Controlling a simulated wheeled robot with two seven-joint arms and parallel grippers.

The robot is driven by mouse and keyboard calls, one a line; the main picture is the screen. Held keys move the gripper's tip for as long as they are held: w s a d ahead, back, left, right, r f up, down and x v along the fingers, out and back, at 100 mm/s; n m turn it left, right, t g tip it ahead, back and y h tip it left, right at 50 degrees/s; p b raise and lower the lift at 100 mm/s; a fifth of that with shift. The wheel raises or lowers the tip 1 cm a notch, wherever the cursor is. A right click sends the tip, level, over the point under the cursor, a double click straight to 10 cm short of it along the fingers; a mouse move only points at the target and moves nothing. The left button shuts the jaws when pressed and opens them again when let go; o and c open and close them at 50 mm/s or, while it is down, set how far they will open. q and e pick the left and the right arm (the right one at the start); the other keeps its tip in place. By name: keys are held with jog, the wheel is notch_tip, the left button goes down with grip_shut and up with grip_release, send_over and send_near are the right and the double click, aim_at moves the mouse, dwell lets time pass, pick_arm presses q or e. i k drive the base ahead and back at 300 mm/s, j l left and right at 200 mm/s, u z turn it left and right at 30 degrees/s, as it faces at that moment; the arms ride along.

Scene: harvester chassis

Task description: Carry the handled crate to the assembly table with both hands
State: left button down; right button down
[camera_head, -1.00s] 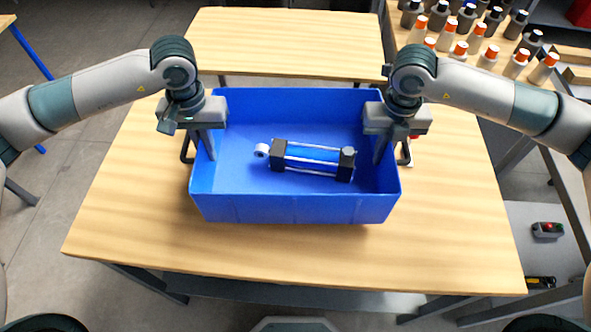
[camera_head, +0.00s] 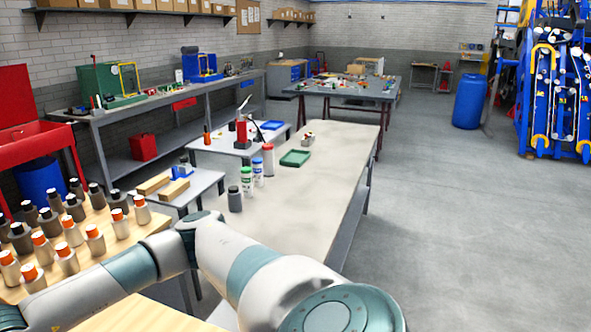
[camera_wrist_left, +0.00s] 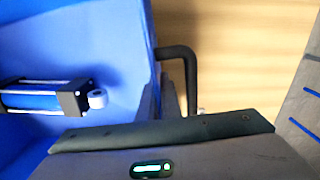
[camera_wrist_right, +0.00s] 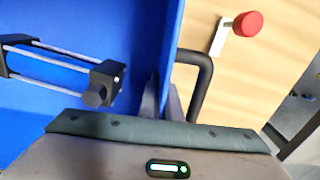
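The handled crate (camera_wrist_left: 110,45) is blue and shows only in the wrist views, also in the right wrist view (camera_wrist_right: 120,40). A cylinder with black end blocks (camera_wrist_left: 45,97) lies inside it. My left gripper (camera_wrist_left: 160,100) and my right gripper (camera_wrist_right: 162,105) are each at a side wall, fingers close together around the rim. A black handle (camera_wrist_left: 188,75) stands just outside the left gripper's fingers, another (camera_wrist_right: 203,80) outside the right's. Whether the crate touches the wood below is unclear. A long pale table (camera_head: 315,195) is ahead; I cannot tell which table is the assembly table.
Capped bottles (camera_head: 70,235) stand on a wooden table at left. A grey table (camera_head: 345,92) with small parts stands farther back. A red-capped item (camera_wrist_right: 240,28) lies beside the crate. Open floor (camera_head: 450,220) lies at right.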

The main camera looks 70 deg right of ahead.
aim_at(302, 205)
jog(key=k+l, duration=0.25)
jog(key=l, duration=0.15)
jog(key=k+l, duration=0.5)
jog(key=l, duration=0.25)
jog(key=k+l, duration=0.1)
jog(key=l, duration=0.45)
jog(key=k+l, duration=0.1)
jog(key=l, duration=0.45)
jog(key=k+l, duration=0.1)
jog(key=l, duration=1.3)
jog(key=l+z, duration=0.1)
jog(key=l, duration=0.7)
jog(key=i+l, duration=0.15)
jog(key=l, duration=0.2)
jog(key=i+l, duration=0.15)
jog(key=l, duration=0.15)
jog(key=i+l, duration=0.15)
jog(key=l, duration=0.2)
jog(key=i+l, duration=0.1)
jog(key=l, duration=0.25)
